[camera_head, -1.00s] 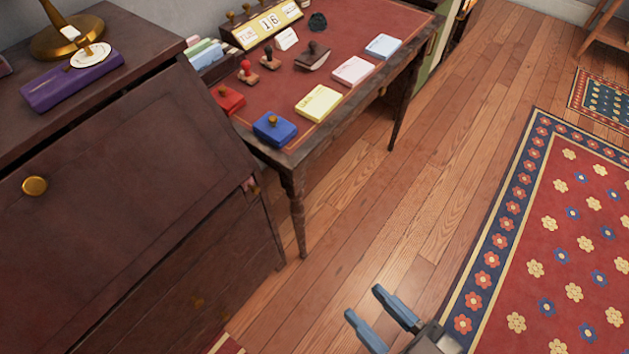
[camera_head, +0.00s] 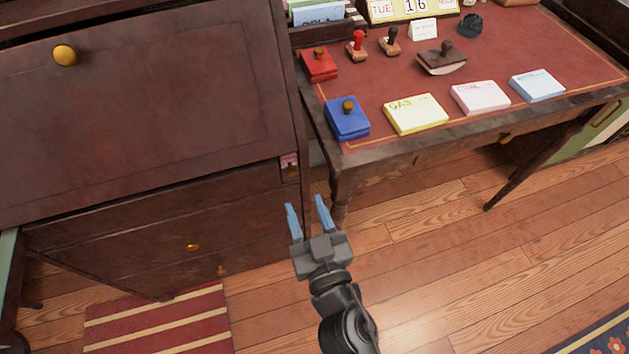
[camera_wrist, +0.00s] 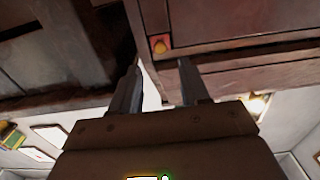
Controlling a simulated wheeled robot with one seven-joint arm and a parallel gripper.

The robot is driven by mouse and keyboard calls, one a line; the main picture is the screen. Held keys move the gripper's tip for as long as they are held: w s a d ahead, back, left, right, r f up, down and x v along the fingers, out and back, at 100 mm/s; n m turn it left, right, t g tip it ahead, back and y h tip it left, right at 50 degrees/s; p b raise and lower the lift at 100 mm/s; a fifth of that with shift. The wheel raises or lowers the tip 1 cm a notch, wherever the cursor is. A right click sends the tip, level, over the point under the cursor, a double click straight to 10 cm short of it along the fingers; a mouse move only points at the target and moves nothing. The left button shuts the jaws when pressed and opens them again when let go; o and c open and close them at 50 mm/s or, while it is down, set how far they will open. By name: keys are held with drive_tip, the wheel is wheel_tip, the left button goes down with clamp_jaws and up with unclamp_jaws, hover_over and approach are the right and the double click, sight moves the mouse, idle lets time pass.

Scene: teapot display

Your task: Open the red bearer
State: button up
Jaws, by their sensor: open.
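The red bearer (camera_head: 288,159) shows as a small pinkish-red end face with a small knob. It sits at the right end of the strip below the slanted lid of the dark wooden bureau (camera_head: 150,130), and looks flush with the front. In the wrist view the bearer (camera_wrist: 153,42) is a red-orange square with a brass knob, just beyond the fingertips. My gripper (camera_head: 304,202) is open and empty, its blue fingers pointing at the bureau, below the bearer in the head view. In the wrist view my gripper (camera_wrist: 159,66) appears apart from the bearer.
A table (camera_head: 400,158) with a red top stands right of the bureau, its front leg close to my gripper. It carries a blue box (camera_head: 347,121), a red box (camera_head: 319,70), stamps and note pads. A striped rug (camera_head: 160,322) lies below.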

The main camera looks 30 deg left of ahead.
sight(293, 174)
drive_tip(key=b+x, duration=0.2)
drive_tip(key=x, duration=0.5)
clamp_jaws()
idle(0.4)
drive_tip(key=shift+s+d, duration=0.1)
